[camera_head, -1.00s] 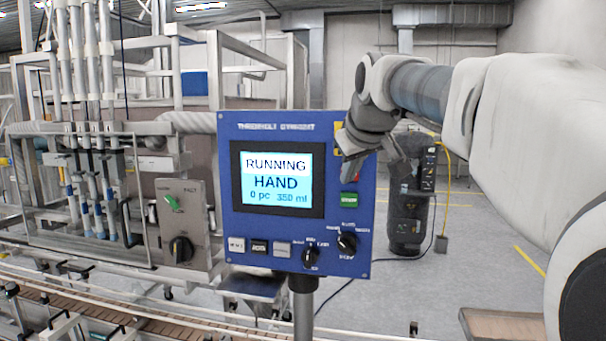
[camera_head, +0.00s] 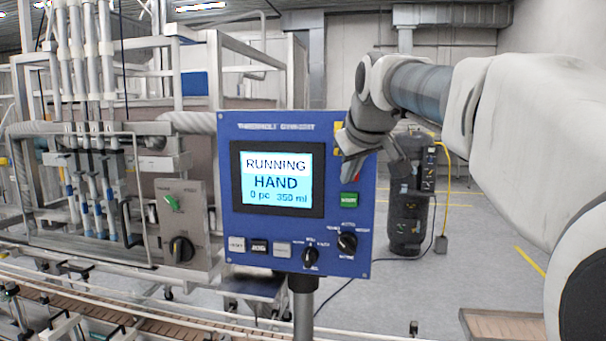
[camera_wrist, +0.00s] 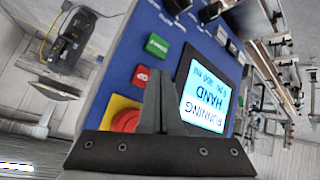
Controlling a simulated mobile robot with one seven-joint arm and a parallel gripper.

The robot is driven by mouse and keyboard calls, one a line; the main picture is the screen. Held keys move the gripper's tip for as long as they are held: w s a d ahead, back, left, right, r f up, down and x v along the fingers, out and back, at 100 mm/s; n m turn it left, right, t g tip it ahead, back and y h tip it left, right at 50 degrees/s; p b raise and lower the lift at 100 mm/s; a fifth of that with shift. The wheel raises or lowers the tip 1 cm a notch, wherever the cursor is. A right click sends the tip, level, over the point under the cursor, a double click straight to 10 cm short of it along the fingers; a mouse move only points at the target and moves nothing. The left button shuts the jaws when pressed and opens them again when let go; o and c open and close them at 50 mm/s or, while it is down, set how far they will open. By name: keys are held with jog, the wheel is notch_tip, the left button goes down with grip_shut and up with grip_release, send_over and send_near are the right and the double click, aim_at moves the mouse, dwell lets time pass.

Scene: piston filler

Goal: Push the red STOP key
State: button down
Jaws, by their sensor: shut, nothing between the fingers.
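The red STOP key (camera_wrist: 141,75) is a small red square with white marking on the blue control panel (camera_wrist: 115,85). In the head view only a sliver of red (camera_head: 357,172) shows beside my gripper (camera_head: 349,176). My gripper is shut and empty. In the wrist view its fingertips (camera_wrist: 160,76) appear right beside the red key; I cannot tell whether they touch the panel. The display (camera_head: 277,178) reads RUNNING, HAND, 0 pc, 350 ml.
A green key (camera_wrist: 157,44) sits next to the red key. On the other side is a red mushroom button (camera_wrist: 124,121) on a yellow plate (camera_wrist: 118,103), partly hidden by my gripper. Rotary knobs (camera_head: 347,242) sit lower on the panel. A conveyor (camera_head: 130,318) runs in front.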

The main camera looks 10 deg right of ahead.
jog(key=shift+w+d, duration=0.15)
jog(key=shift+w, duration=0.3)
jog(key=shift+w+d+p, duration=0.1)
jog(key=shift+w+p, duration=0.25)
jog(key=shift+p, duration=0.15)
dwell(0.6)
jog(key=shift+s, duration=0.15)
jog(key=shift+s+a+b, duration=0.25)
jog(key=shift+s+b, duration=0.2)
jog(key=shift+s, duration=0.2)
jog(key=s, duration=0.1)
jog(key=s+a+b, duration=0.1)
jog(key=s, duration=0.1)
jog(key=s+b, duration=0.1)
jog(key=shift+s+a, duration=0.3)
jog(key=shift+s, duration=0.05)
